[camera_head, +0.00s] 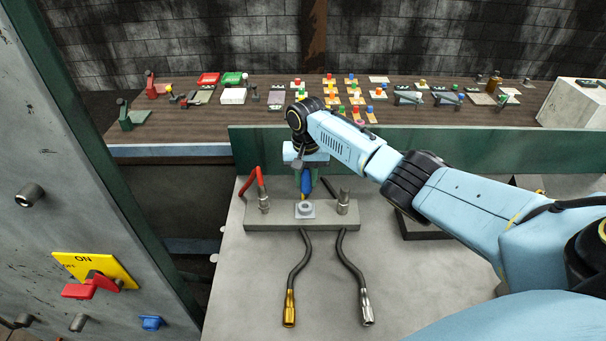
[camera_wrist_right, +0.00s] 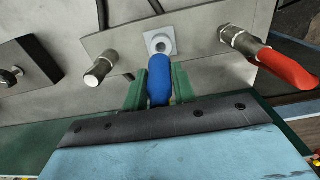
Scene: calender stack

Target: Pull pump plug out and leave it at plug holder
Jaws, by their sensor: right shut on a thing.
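My right gripper (camera_head: 306,180) comes over the back of the metal table, and its green fingers are shut on a blue plug (camera_head: 308,184). The blue plug (camera_wrist_right: 159,82) also shows between the fingers (camera_wrist_right: 159,88) in the right wrist view. A small yellowish tip shows under the plug in the head view. Just past the plug's end is a pale square socket with a round opening (camera_head: 305,209), on a grey block (camera_head: 372,216); it also shows in the right wrist view (camera_wrist_right: 160,42). I cannot tell whether the tip touches the socket. My left gripper is not in view.
Metal posts (camera_head: 343,203) flank the socket, the left one with a red handle (camera_head: 248,184). Two dark cables with gold (camera_head: 289,308) and silver (camera_head: 367,307) ends lie in front. A green panel (camera_head: 500,151) stands behind; a cabinet with a red switch (camera_head: 92,286) is left.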

